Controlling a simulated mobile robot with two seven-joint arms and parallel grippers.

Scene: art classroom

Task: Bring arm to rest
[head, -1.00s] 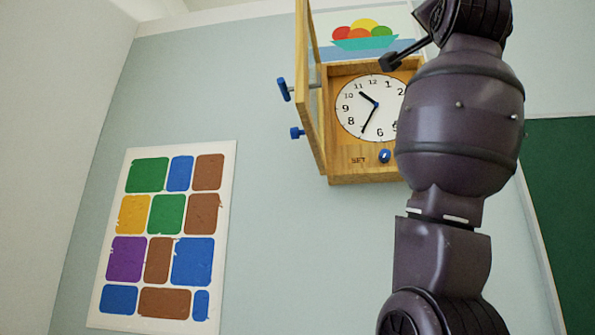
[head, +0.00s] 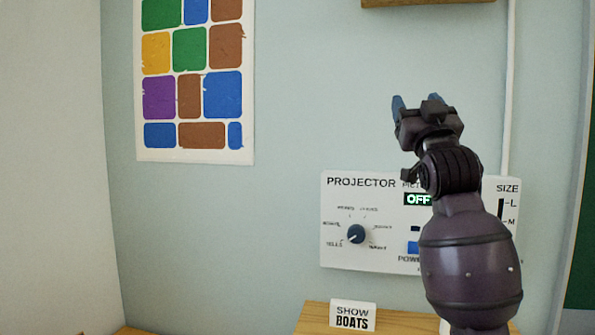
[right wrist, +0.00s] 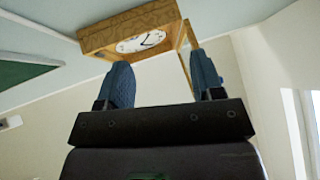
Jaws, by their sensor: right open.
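My right gripper (head: 418,103) is raised in front of the wall in the head view, with its fingers pointing up. Its blue fingers are apart with nothing between them, as the right wrist view (right wrist: 165,82) also shows. The wooden clock (right wrist: 140,32) is on the wall beyond the fingertips in the right wrist view, with its door (right wrist: 184,55) standing open. Only the clock's bottom edge (head: 428,3) shows at the top of the head view. My left gripper is in neither view.
A white projector panel (head: 340,250) reading OFF is on the wall, partly hidden behind my right arm. A SHOW BOATS card (head: 352,314) stands on a wooden surface (head: 313,322) below. A colour-block poster (head: 195,157) hangs at left. The wall between poster and gripper is clear.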

